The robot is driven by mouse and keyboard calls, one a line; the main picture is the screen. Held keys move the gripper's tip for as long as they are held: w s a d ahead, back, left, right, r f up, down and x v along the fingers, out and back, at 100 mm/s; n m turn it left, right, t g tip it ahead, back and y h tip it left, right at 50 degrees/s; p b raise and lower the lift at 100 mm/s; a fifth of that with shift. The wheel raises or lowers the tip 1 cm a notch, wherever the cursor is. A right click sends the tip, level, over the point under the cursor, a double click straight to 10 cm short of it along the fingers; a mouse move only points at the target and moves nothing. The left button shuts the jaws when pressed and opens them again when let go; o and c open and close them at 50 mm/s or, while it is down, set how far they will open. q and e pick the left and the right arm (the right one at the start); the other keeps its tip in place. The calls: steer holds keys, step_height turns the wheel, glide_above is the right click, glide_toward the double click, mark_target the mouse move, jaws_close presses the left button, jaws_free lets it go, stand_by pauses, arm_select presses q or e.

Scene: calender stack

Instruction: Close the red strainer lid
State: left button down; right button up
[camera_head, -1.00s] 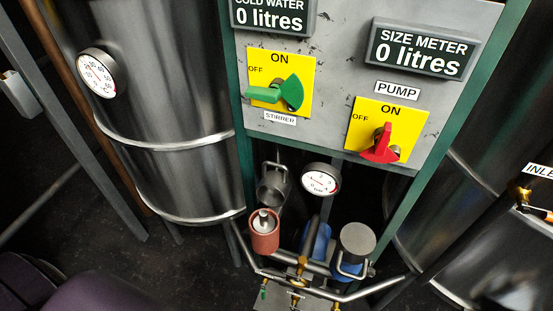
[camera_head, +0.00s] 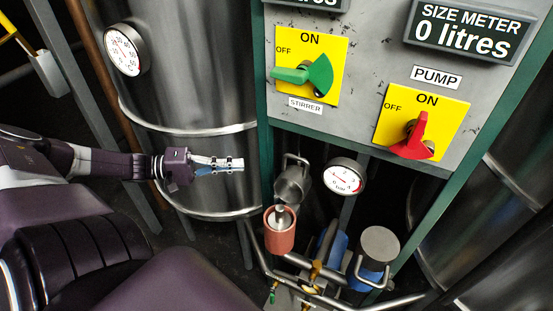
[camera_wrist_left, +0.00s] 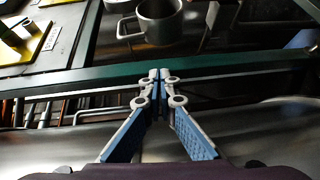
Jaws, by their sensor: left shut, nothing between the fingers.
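The red strainer (camera_head: 280,236) is a small upright red cylinder below the grey panel, with a grey metal part showing in its top. A grey metal lid with a bar handle (camera_head: 292,182) is tilted up behind and above it, off the red body's mouth. In the left wrist view a grey cup-like metal piece with a handle (camera_wrist_left: 160,22), seemingly this lid, shows beyond the fingertips. My left gripper (camera_head: 241,165) is shut and empty, left of the lid and apart from it. Its fingertips meet in the left wrist view (camera_wrist_left: 160,76). My right gripper is not in view.
A green post (camera_head: 262,100) stands between my left gripper and the lid in the picture. A steel tank (camera_head: 180,80) is behind my left arm. A second, blue strainer with a grey lid (camera_head: 380,242), a dial gauge (camera_head: 344,176) and pipes stand right of the red strainer.

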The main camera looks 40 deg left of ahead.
mark_target(294, 177)
arm_select(q)
steer(key=shift+g+h, duration=0.4)
steer(key=shift+h, duration=0.3)
steer(key=w+d+b, duration=0.1)
steer(key=w+d, duration=0.1)
steer(key=d, duration=0.1)
steer(key=w+d+r+b, duration=0.1)
steer(key=d+b, duration=0.1)
steer(key=w+d+b, duration=0.1)
steer(key=w+d, duration=0.1)
steer(key=d, duration=0.1)
steer(key=shift+w+d+r+b, duration=0.3)
steer(key=shift+w+r+b, duration=0.05)
steer(key=shift+r+b, duration=0.05)
steer(key=shift+w+d+r, duration=0.1)
steer(key=shift+w+d, duration=0.25)
steer(key=shift+d, duration=0.05)
